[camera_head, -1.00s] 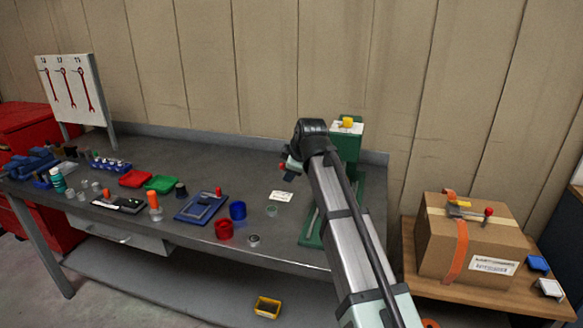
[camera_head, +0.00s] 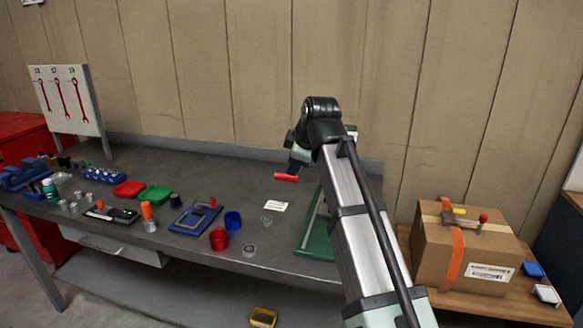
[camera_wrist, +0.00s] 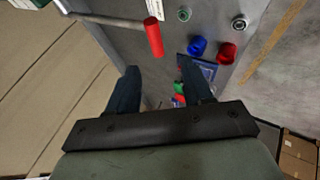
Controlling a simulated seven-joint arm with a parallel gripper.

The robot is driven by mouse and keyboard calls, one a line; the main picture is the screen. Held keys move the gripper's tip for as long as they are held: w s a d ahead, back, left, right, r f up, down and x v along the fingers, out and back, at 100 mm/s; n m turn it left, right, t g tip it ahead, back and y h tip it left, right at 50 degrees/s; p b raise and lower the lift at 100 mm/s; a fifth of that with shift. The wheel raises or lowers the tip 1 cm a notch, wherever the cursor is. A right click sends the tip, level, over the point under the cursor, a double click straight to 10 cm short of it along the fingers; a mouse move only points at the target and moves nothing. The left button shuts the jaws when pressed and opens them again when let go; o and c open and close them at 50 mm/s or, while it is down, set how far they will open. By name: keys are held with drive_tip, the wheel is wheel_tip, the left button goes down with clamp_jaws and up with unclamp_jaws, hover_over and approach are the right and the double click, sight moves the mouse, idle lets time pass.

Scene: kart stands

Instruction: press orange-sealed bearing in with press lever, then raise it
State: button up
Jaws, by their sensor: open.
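The press lever's red handle (camera_head: 286,177) sticks out just below my gripper (camera_head: 298,158) in the head view. In the wrist view the red handle (camera_wrist: 154,37) is on a grey rod, ahead of my open, empty fingers (camera_wrist: 160,82) and apart from them. The green press base (camera_head: 316,238) stands at the bench's right end, and my arm hides most of the press. Two small ring-shaped parts lie in front of it: one farther back (camera_head: 267,220) and one nearer the edge (camera_head: 249,250). I cannot make out an orange seal on either.
A red cup (camera_head: 219,239), a blue cup (camera_head: 233,221) and a blue tray (camera_head: 194,218) stand left of the press. A white card (camera_head: 275,206) lies behind the rings. A cardboard box (camera_head: 466,253) sits on a side table at right. The bench's back middle is clear.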

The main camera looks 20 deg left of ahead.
sight(288, 176)
drive_tip(key=shift+v, duration=1.25)
drive_tip(key=w+d+r+g, duration=0.1)
drive_tip(key=w+r, duration=0.2)
drive_tip(key=w, duration=0.4)
drive_tip(key=a+f, duration=0.2)
drive_tip(key=f, duration=0.2)
drive_tip(key=a+f+g, duration=0.1)
drive_tip(key=a+f, duration=0.1)
drive_tip(key=f, duration=0.2)
drive_tip(key=a+f+g, duration=0.1)
drive_tip(key=f, duration=0.3)
drive_tip(key=shift+w+a+f+m, duration=0.3)
drive_tip(key=shift+a, duration=0.1)
drive_tip(key=shift+c, duration=0.4)
clamp_jaws()
